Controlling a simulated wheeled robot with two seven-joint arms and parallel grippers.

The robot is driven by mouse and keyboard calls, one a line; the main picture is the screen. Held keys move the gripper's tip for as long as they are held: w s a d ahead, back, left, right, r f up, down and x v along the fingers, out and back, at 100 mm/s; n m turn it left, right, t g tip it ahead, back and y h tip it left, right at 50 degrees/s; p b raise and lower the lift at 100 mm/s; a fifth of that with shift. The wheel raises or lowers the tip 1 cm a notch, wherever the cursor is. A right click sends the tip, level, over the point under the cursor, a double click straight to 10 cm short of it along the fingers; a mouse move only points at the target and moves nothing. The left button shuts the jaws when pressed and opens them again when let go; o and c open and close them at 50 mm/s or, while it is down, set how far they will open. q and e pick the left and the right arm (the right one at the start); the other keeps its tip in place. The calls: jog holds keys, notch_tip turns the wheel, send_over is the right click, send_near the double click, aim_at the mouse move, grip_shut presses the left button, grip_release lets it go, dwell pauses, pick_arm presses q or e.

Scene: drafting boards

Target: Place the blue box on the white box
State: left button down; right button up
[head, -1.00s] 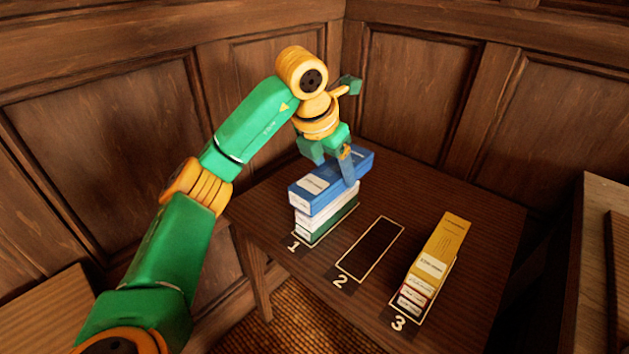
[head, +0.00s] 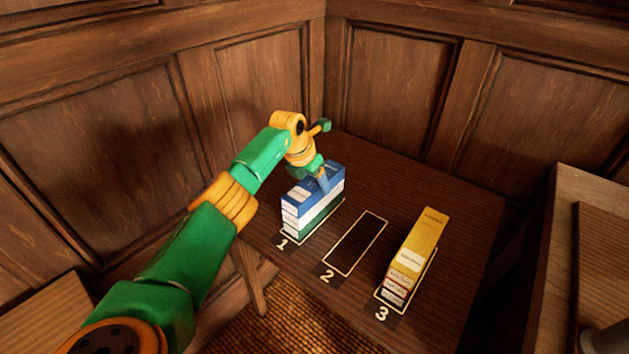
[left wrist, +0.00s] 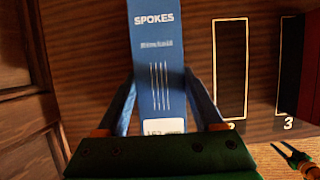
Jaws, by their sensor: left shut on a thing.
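The blue box (head: 299,195) lies flat on top of the stack at slot 1, with no clear gap seen between it and the white box (head: 319,213) under it. A green box (head: 324,220) is at the bottom of the stack. My left gripper (head: 322,181) is above the stack with its fingers shut on the sides of the blue box. In the left wrist view the blue box (left wrist: 157,45) shows the word SPOKES between the two fingers, and it hides the boxes below.
The dark table (head: 400,180) has an empty outlined slot 2 (head: 357,243) right of the stack. A yellow box (head: 427,232) tops another stack at slot 3. Wood-panelled walls stand behind and left. A wooden side surface (head: 565,240) stands at the right.

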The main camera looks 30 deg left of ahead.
pick_arm(q)
jog(key=shift+f, duration=0.15)
jog(key=shift+c, duration=0.2)
grip_release()
jog(key=shift+r, duration=0.45)
jog(key=v, duration=1.1)
jog(key=shift+s+r, duration=0.15)
jog(key=shift+r, duration=0.15)
jog(key=shift+d, duration=0.1)
